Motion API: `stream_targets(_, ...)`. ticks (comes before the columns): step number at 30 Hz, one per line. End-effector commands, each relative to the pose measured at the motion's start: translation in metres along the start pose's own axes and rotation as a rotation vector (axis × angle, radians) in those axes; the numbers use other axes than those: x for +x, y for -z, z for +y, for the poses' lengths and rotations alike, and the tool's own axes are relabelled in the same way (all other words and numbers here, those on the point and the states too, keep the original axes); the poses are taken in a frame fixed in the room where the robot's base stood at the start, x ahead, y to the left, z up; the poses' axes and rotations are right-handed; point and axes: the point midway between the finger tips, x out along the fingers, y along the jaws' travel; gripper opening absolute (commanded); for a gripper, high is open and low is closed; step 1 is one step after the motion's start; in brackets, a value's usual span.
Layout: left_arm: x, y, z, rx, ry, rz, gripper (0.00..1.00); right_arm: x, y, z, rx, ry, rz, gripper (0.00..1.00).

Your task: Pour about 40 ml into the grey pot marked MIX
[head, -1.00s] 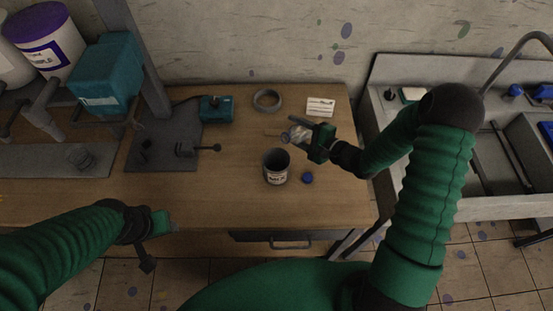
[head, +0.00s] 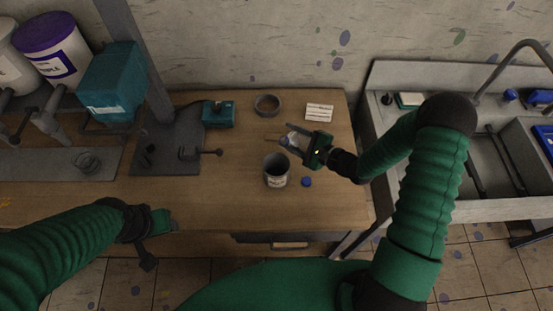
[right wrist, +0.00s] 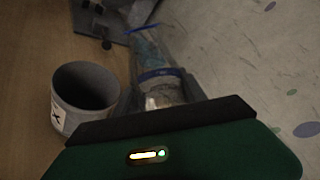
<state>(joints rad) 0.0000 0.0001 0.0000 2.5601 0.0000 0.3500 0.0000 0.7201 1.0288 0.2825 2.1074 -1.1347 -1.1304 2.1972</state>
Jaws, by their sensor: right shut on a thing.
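The grey pot marked MIX (head: 276,171) stands upright on the wooden bench. It also shows in the right wrist view (right wrist: 85,97) with a dark inside and part of its label. My right gripper (head: 294,139) is shut on a clear bottle (head: 292,142) with blue markings, just behind and right of the pot. The bottle looks tilted in the right wrist view (right wrist: 158,72), beside and above the pot. I cannot see any liquid flowing. My left gripper (head: 163,220) is low at the bench's front edge, and I cannot tell its jaws.
A blue cap (head: 306,182) lies right of the pot. A grey ring (head: 267,104), a white card (head: 319,112) and a teal box (head: 218,114) lie behind. A dark press stand (head: 165,150) is to the left. A sink (head: 440,205) adjoins at right.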

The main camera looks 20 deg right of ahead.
Motion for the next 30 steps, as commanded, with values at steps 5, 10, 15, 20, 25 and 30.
stream_targets(5,-0.017,0.004,0.000,0.000,0.000,0.000,0.51,0.003,-0.004,0.012,0.257,0.001,-0.067,0.00)
stream_targets(10,-0.023,0.006,0.000,0.000,0.000,0.000,0.51,0.002,-0.003,0.007,0.501,-0.006,-0.136,0.00)
stream_targets(15,-0.029,0.007,0.000,0.000,0.000,0.001,0.51,-0.001,-0.009,-0.002,0.758,-0.009,-0.206,0.00)
stream_targets(20,-0.055,0.013,0.000,0.000,0.000,0.001,0.51,-0.002,-0.016,-0.004,0.824,-0.013,-0.222,0.00)
stream_targets(25,-0.062,0.015,0.000,0.000,0.000,0.000,0.51,0.000,-0.015,-0.004,0.845,-0.008,-0.231,0.00)
stream_targets(30,-0.062,0.015,0.000,0.000,0.000,0.000,0.51,0.001,-0.014,-0.003,0.847,-0.008,-0.232,0.00)
